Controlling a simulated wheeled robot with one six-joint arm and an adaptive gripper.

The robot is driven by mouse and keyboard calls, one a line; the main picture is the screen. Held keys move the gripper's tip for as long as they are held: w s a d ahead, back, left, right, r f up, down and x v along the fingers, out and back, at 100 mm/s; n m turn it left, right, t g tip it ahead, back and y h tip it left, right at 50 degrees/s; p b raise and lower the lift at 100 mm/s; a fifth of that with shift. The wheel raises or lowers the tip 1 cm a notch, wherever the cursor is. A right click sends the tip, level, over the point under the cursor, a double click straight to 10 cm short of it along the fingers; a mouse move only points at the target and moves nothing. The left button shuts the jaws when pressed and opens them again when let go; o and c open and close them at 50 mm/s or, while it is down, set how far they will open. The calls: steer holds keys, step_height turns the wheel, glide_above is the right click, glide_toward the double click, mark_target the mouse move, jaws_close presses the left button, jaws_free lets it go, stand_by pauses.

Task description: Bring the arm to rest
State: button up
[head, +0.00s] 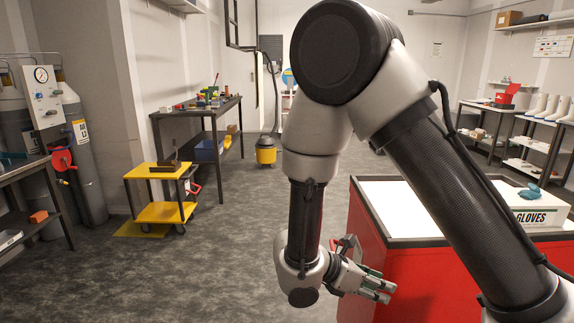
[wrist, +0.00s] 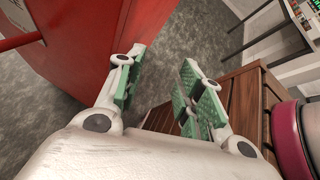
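My gripper (head: 376,288) hangs low in front of the red cabinet (head: 430,285) in the head view, with my arm bent above it. In the wrist view my gripper (wrist: 152,92) has its two green-padded fingers apart, with grey floor showing between them and nothing held. The red cabinet (wrist: 75,45) rises close beside the left finger in the wrist view. Whether a finger touches it, I cannot tell.
A glove box (head: 538,215) stands on the cabinet's white top. A yellow cart (head: 160,212) and a dark workbench (head: 195,115) stand at the left. Gas cylinders (head: 85,150) stand far left. A brown wooden crate (wrist: 245,95) is near the right finger. The middle floor is clear.

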steer(key=s+d+r+m+t+y, duration=0.1)
steer(key=s+d+r+m+y, duration=0.2)
steer(key=r+m, duration=0.4)
steer(key=s+d+r+m+y, duration=0.4)
steer(key=d+r+m, duration=0.3)
steer(key=r+m, duration=0.1)
steer(key=s+d+r+m+t+y, duration=0.1)
steer(key=s+d+r+m+y, duration=0.3)
steer(key=r+m, duration=0.3)
step_height(320, 180, up, 3)
steer(key=shift+s+d+m+t, duration=0.3)
steer(key=shift+d+m, duration=0.1)
steer(key=shift+d, duration=0.25)
